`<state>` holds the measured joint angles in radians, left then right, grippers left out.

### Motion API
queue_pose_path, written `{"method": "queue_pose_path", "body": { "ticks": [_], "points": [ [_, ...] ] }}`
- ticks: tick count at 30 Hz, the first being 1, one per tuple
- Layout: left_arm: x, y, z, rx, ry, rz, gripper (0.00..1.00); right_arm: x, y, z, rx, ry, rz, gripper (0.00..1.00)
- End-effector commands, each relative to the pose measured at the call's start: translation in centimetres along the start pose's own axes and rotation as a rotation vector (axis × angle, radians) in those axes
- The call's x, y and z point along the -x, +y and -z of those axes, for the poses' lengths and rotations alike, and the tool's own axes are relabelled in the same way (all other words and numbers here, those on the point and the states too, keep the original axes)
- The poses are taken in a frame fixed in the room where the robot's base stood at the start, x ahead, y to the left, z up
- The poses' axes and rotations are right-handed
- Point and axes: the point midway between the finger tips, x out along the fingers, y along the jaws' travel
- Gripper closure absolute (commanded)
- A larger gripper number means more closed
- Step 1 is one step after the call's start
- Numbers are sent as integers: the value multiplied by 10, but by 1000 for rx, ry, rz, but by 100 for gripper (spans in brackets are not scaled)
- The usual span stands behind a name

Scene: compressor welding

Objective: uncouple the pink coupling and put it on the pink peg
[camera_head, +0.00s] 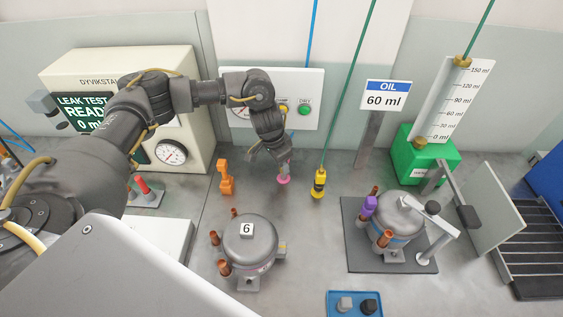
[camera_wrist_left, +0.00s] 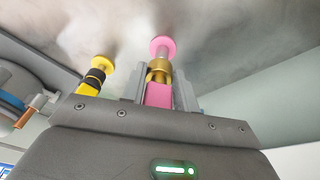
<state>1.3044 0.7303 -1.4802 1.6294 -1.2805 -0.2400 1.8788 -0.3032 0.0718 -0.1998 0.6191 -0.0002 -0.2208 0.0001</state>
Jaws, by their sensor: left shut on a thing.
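My left gripper (camera_head: 283,159) is low over the bench behind the compressor marked 6 (camera_head: 250,240). In the left wrist view its two fingers (camera_wrist_left: 163,88) are shut on the pink coupling (camera_wrist_left: 159,95), which has a brass end. The coupling's brass end is lined up with the pink peg, whose round pink disc (camera_wrist_left: 162,46) lies just beyond it. In the head view the pink disc (camera_head: 283,180) is directly below the fingers. Whether the coupling is fully seated on the peg cannot be told. My right gripper is not in view.
A yellow coupling (camera_head: 319,184) on a green hose stands close right of the pink peg. An orange part (camera_head: 226,178) stands to the left. A second compressor (camera_head: 398,216) with a purple coupling (camera_head: 370,206) sits on a dark pad. A blue tray (camera_head: 339,296) is in front.

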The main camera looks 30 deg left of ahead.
Motion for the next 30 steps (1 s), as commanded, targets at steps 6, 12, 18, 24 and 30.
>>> {"method": "queue_pose_path", "body": {
  "ticks": [6, 12, 18, 24, 30],
  "points": [
    [-1, 0, 0, 0, 0, 0, 100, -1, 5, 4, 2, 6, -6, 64],
    [-6, 0, -1, 1, 0, 0, 100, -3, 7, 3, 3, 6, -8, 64],
    [-12, 0, -2, 1, 0, 0, 100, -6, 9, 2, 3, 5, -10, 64],
    [-18, -1, -4, 1, 0, 0, 100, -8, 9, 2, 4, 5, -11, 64],
    [-24, -1, -5, 0, 0, 0, 100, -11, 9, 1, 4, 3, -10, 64]
  ]
}}
